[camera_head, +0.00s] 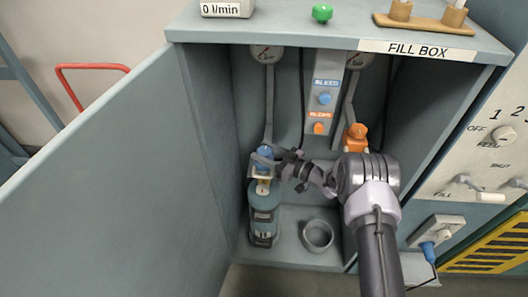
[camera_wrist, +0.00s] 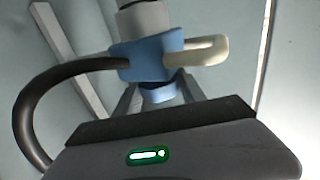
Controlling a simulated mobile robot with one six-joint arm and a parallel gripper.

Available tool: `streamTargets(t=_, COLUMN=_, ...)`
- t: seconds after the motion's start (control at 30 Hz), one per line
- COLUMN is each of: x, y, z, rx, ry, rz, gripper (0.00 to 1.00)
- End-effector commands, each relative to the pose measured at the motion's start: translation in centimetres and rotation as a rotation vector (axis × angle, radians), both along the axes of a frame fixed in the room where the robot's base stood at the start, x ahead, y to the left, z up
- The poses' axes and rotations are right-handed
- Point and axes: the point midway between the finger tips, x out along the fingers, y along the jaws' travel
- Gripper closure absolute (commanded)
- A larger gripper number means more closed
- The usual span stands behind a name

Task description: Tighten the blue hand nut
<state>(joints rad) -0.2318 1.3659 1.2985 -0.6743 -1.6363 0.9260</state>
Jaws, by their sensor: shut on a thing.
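The blue hand nut (camera_head: 265,152) sits on top of a blue-grey cylinder (camera_head: 263,222) at the left inside the fill box. My gripper (camera_head: 267,161) reaches in from the right at the height of the nut and is shut on it. In the wrist view, blue of the nut (camera_wrist: 159,94) shows between the two grey fingers. A light-blue block (camera_wrist: 148,57) with a dark hose on its left and a cream lever on its right is just beyond. The fingertips' contact is partly hidden.
An orange fitting (camera_head: 355,137) hangs to the right, behind my arm. An empty round holder (camera_head: 318,236) stands on the box floor. Blue and orange bleed knobs (camera_head: 324,98) are on the back panel. The open door (camera_head: 110,190) bounds the left side.

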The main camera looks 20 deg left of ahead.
Motion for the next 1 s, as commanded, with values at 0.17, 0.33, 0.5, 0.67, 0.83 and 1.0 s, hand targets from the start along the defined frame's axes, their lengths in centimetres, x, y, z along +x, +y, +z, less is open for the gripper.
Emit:
streamTargets(t=0.17, x=-0.02, y=-0.05, z=-0.12, rx=-0.001, ry=0.001, rz=0.049, gripper=0.93)
streamTargets(t=0.33, x=-0.03, y=-0.03, z=-0.08, rx=-0.001, ry=0.001, rz=0.069, gripper=0.93)
streamTargets(t=0.5, x=-0.04, y=-0.01, z=-0.06, rx=0.0, ry=0.002, rz=0.074, gripper=0.93)
streamTargets(t=0.67, x=-0.04, y=0.0, z=-0.05, rx=0.0, ry=0.002, rz=0.073, gripper=0.93)
streamTargets(t=0.83, x=-0.04, y=0.01, z=-0.03, rx=0.0, ry=0.001, rz=0.073, gripper=0.31)
streamTargets(t=1.0, x=-0.04, y=0.02, z=-0.01, rx=0.001, ry=0.001, rz=0.073, gripper=0.31)
